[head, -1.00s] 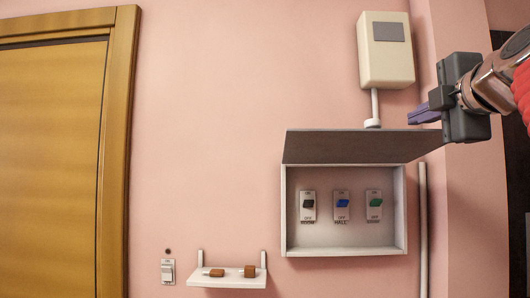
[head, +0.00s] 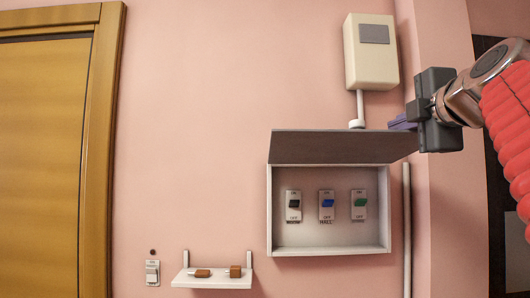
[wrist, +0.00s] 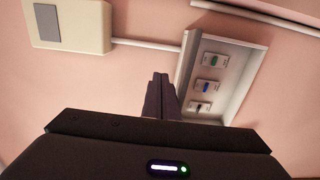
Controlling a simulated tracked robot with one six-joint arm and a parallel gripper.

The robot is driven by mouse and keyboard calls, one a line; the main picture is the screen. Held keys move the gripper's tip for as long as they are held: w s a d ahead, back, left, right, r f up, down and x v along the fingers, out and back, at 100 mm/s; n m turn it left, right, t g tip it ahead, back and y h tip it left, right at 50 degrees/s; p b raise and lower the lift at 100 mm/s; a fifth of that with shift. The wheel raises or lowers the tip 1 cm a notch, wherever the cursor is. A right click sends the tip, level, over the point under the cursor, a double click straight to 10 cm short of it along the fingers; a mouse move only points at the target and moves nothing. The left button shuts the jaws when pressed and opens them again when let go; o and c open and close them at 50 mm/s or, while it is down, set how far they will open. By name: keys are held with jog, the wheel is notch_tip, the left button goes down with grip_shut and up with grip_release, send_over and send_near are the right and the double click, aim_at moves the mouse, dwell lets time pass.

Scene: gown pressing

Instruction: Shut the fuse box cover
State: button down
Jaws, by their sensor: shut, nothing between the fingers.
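The fuse box (head: 328,250) is a white open-fronted box on the pink wall. Its grey cover (head: 335,147) is hinged along the top edge and stands raised, sticking out above the opening. Inside are a black, a blue and a green switch (head: 327,205). My gripper (head: 392,124) is shut and empty, its purple fingers just above the cover's right end; I cannot tell whether they touch. In the wrist view the shut fingers (wrist: 160,80) point at the wall beside the fuse box (wrist: 246,85); the cover is not clearly visible there.
A cream meter box (head: 371,65) with a pipe hangs above the fuse box. A vertical pipe (head: 407,230) runs to its right. A small shelf (head: 212,281) with brown-handled items and a wall switch (head: 152,273) are lower left. A wooden door (head: 40,170) stands far left.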

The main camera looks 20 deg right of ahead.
jog(key=shift+f, duration=1)
jog(key=f, duration=0.4)
jog(key=shift+s+a+f, duration=0.1)
jog(key=shift+s+f, duration=0.15)
jog(key=shift+f, duration=0.25)
